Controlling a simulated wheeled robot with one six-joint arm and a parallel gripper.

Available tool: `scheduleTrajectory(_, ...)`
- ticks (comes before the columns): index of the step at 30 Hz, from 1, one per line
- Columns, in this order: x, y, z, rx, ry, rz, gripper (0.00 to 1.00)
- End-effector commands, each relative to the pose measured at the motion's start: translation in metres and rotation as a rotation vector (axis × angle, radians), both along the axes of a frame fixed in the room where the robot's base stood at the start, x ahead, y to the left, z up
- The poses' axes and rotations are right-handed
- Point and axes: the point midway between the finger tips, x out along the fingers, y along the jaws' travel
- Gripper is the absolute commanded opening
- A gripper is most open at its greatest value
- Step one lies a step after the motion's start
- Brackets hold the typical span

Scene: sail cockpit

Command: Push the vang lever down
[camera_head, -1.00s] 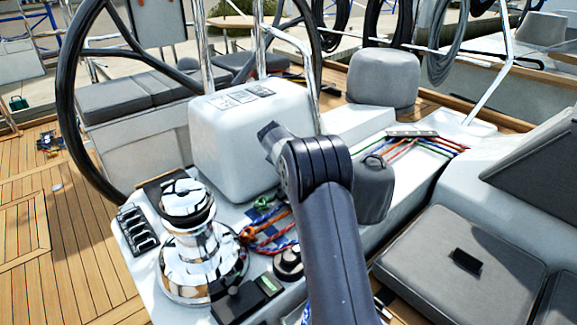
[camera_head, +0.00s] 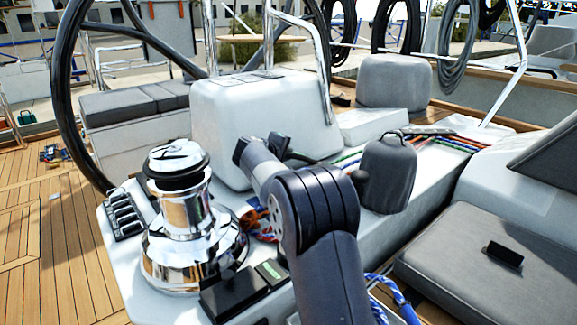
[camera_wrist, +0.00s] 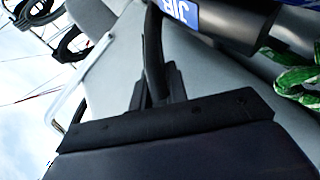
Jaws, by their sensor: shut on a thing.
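My gripper (camera_wrist: 158,95) shows at the lower middle of the wrist view, its dark fingers shut on a narrow black lever (camera_wrist: 153,48). The lever stands up from between the fingers toward the top of the picture. No vang label is readable on it, so I cannot tell by name which lever it is. Beside it, a dark cylindrical part (camera_wrist: 228,22) bears a blue label (camera_wrist: 180,10) that seems to read "JIB". In the head view my arm hides much of the deck, and the fingers and lever are not clear.
A chrome winch (camera_head: 187,225) stands left of my arm. The white console box (camera_head: 262,115) is behind it. A grey covered winch (camera_head: 388,175) stands to the right, with coloured ropes (camera_head: 350,160) nearby. Green rope (camera_wrist: 295,75) lies at the wrist view's right.

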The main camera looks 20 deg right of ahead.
Motion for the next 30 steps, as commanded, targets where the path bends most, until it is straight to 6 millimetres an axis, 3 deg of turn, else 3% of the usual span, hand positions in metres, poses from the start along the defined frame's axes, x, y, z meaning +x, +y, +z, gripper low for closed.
scheduleTrajectory(1, -0.001, 0.001, -0.014, -0.019, -0.005, -0.001, 0.00)
scheduleTrajectory(9, -0.003, 0.006, -0.023, -0.113, -0.044, -0.002, 0.00)
scheduleTrajectory(30, -0.005, 0.010, -0.026, -0.196, -0.079, -0.005, 0.00)
